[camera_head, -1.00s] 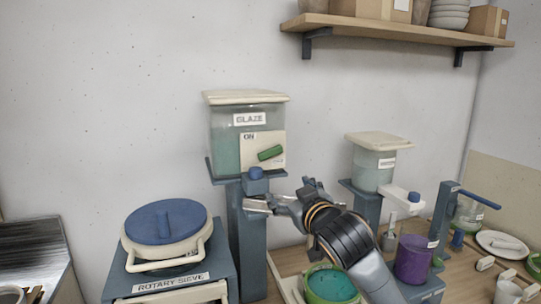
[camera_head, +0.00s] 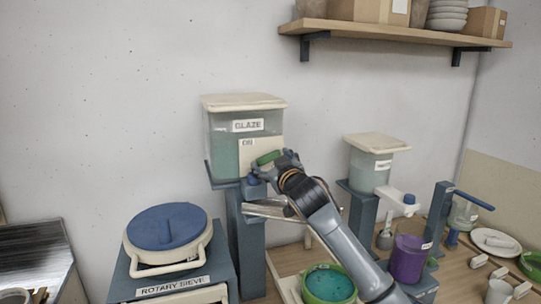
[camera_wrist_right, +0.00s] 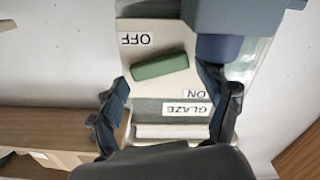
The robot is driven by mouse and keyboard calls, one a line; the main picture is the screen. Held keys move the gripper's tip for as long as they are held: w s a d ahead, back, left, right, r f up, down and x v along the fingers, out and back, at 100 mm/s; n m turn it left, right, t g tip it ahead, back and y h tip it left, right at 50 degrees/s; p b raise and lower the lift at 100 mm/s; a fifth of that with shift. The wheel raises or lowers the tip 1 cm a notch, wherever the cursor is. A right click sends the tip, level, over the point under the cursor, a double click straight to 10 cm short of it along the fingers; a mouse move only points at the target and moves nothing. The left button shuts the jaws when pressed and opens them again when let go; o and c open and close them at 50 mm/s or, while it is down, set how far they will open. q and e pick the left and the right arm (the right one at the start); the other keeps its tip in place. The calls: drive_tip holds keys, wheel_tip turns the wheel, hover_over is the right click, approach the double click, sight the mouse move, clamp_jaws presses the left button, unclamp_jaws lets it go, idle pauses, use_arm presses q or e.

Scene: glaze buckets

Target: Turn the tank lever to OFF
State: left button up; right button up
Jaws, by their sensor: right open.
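The glaze tank (camera_head: 223,150) is a clear box of teal liquid with a cream lid on a blue stand. On its front is a cream plate with a green lever (camera_head: 266,158), tilted with its right end higher, near the ON label. In the right wrist view, upside down, the lever (camera_wrist_right: 160,66) lies between the ON and OFF labels. My right gripper (camera_head: 272,166) is at the plate, open, with part of the lever hidden behind it. In the wrist view its fingertips (camera_wrist_right: 163,78) are on either side of the lever; contact is unclear. My left gripper is not in view.
A blue knob (camera_head: 254,187) and pale metal strip (camera_head: 265,209) are below the tank. The rotary sieve (camera_head: 165,236) stands left. A second tank (camera_head: 370,170) is behind; a shelf (camera_head: 400,32) hangs above.

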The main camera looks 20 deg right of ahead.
drive_tip(key=shift+w, duration=0.55)
drive_tip(key=c, duration=0.9)
drive_tip(key=shift+f+m, duration=0.25)
drive_tip(key=shift+m, duration=0.35)
drive_tip(key=m, duration=0.2)
drive_tip(key=shift+d+f+m, duration=0.1)
drive_tip(key=shift+f+m, duration=0.1)
drive_tip(key=shift+m, duration=0.1)
drive_tip(key=o, duration=0.9)
